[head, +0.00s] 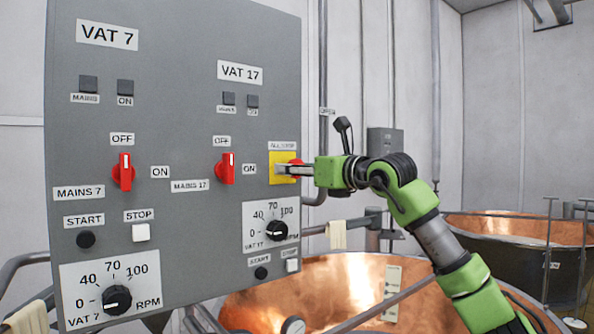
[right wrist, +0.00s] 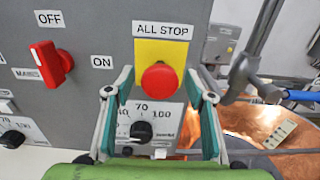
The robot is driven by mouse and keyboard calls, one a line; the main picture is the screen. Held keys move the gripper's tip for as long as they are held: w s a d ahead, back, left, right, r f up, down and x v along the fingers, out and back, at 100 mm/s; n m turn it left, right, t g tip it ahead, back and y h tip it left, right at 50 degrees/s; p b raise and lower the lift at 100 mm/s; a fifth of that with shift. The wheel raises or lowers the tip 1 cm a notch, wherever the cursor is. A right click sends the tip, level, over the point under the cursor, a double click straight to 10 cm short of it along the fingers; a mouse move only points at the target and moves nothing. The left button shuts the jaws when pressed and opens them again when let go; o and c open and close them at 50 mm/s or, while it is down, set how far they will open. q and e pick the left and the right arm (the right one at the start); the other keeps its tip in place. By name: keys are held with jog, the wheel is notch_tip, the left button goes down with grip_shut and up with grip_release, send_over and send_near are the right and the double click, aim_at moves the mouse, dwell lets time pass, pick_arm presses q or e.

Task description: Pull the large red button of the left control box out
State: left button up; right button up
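The large red button (right wrist: 159,80) sits on a yellow plate (right wrist: 174,51) under an ALL STOP label on the grey control box (head: 180,190). In the head view the button (head: 297,161) is partly hidden behind my right gripper (head: 282,169). That gripper points left across the yellow plate. In the right wrist view its two fingers (right wrist: 160,84) are spread, one on each side of the button, with a visible gap to it on both sides. I cannot tell how far the fingertips are from the plate. My left gripper is not in view.
A red rotary switch (head: 227,168) is left of the button, and another (head: 123,172) is farther left. An RPM dial (head: 277,230) is below. A vertical pipe (head: 322,90) runs right of the box. Copper vats (head: 330,290) stand below and at the right.

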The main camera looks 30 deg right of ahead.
jog(key=s+d, duration=0.1)
jog(key=s, duration=1.1)
jog(key=shift+f, duration=0.1)
dwell(0.4)
